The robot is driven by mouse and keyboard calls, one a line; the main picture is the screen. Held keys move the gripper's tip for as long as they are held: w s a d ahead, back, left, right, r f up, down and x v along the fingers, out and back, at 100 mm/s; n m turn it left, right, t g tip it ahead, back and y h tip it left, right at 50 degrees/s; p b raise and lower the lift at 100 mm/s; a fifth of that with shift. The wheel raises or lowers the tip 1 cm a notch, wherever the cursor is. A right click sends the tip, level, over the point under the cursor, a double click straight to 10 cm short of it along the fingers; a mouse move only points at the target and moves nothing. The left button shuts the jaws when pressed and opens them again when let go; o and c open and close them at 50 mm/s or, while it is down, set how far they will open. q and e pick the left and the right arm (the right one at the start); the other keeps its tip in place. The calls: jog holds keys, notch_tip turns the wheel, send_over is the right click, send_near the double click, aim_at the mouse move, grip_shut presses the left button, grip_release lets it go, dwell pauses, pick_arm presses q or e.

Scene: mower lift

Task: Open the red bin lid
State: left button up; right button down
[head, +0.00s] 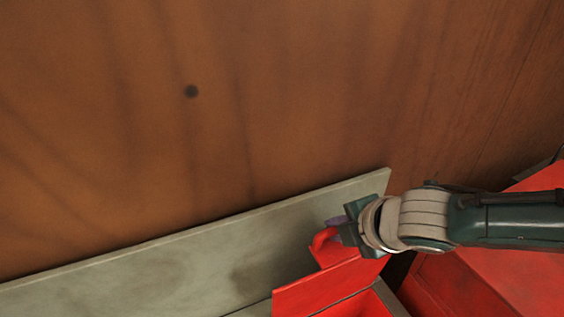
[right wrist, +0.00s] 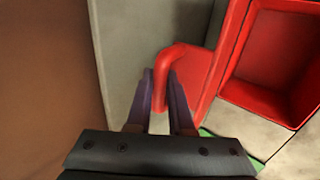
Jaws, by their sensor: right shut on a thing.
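The red bin (head: 372,303) is at the bottom of the head view, and its open hollow inside shows at the upper right of the right wrist view (right wrist: 280,60). The red lid (head: 325,284) shows as a panel at the edge of that opening, raised clear of it. Its hooked red handle (head: 322,240) sticks out from the panel toward the grey board. My right gripper (head: 337,230) is shut on the handle, with its purple fingers (right wrist: 160,85) on either side of it. The lid's exact angle is hard to tell. My left gripper is out of view.
A grey board (head: 190,262) runs along the foot of a brown wooden wall (head: 200,120), close behind the lid. A large red body (head: 470,285) lies at the lower right, under my right arm. Some green (right wrist: 225,142) shows below the bin in the right wrist view.

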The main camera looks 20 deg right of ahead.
jog(key=c, duration=0.8)
grip_release()
jog(key=shift+s, duration=0.1)
jog(key=shift+s+r+p, duration=0.3)
jog(key=shift+r+p, duration=0.05)
jog(key=p+v, duration=0.2)
jog(key=v, duration=0.7)
jog(key=shift+w+p, duration=0.15)
jog(key=shift+p, duration=0.15)
